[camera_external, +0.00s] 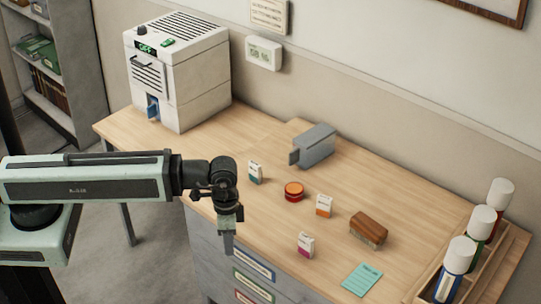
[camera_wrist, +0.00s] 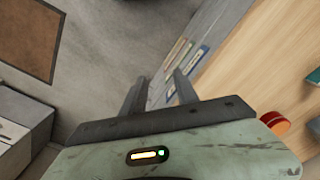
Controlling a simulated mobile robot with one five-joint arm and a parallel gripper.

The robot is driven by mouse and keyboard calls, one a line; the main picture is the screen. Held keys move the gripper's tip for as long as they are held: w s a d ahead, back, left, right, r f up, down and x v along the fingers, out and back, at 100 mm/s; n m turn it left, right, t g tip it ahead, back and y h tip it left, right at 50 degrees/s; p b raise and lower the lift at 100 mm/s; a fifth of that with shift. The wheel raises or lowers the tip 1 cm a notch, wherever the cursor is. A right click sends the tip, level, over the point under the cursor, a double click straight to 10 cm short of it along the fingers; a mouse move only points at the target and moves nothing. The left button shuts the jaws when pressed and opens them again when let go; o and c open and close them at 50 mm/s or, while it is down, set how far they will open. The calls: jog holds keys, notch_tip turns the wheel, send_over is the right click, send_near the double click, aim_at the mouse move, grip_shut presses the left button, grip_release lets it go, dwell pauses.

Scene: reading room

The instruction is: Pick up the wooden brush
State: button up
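The wooden brush (camera_external: 369,229) lies on the right part of the wooden desk (camera_external: 400,190) in the external view, a brown block with paler bristles below. My gripper (camera_external: 228,244) hangs pointing down at the desk's front edge, well to the left of the brush and apart from it. In the wrist view my gripper (camera_wrist: 160,82) shows two fingers spread apart with nothing between them. The brush does not show in the wrist view.

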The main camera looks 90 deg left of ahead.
jog(key=o, duration=0.8)
jog(key=shift+c, duration=0.2)
